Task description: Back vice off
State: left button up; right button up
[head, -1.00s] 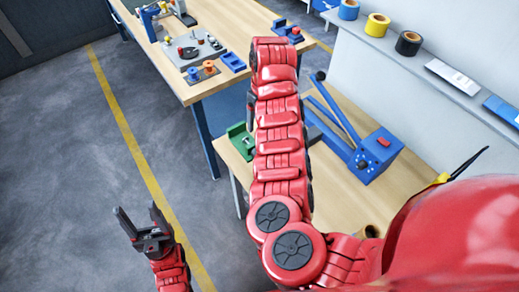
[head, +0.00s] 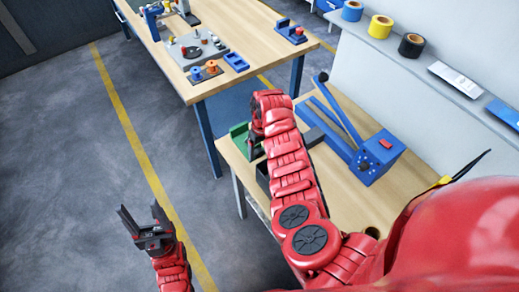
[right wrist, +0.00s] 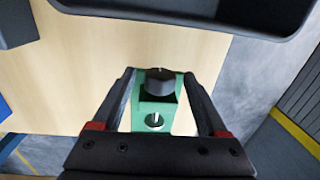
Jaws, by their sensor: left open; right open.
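The green vice (head: 240,138) sits on the near wooden bench, partly covered by my right arm. In the right wrist view its green body (right wrist: 158,115) shows between the fingers, with a black round knob (right wrist: 160,83) on it and a small pale knob (right wrist: 154,122) nearer the camera. My right gripper (right wrist: 158,78) is open, a finger on each side of the vice; I cannot tell whether they touch it. In the head view its fingers are hidden behind the arm. My left gripper (head: 143,217) is open and empty over the floor, left of the bench.
A blue lever tool (head: 378,157) with a red button stands right of my right arm. A black block (head: 263,177) lies beside the arm. A shelf with tape rolls (head: 380,27) runs along the right. The far bench (head: 262,60) holds several fixtures.

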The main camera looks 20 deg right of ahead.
grip_shut()
jog(key=shift+a+f+t+h, duration=0.15)
jog(key=shift+t+h, duration=0.15)
jog(key=shift+h, duration=0.4)
jog(key=shift+f+h+b, duration=0.1)
jog(key=shift+h+b, duration=0.4)
jog(key=shift+b, duration=0.4)
jog(key=shift+s, duration=0.1)
jog(key=shift+r, duration=0.2)
grip_release()
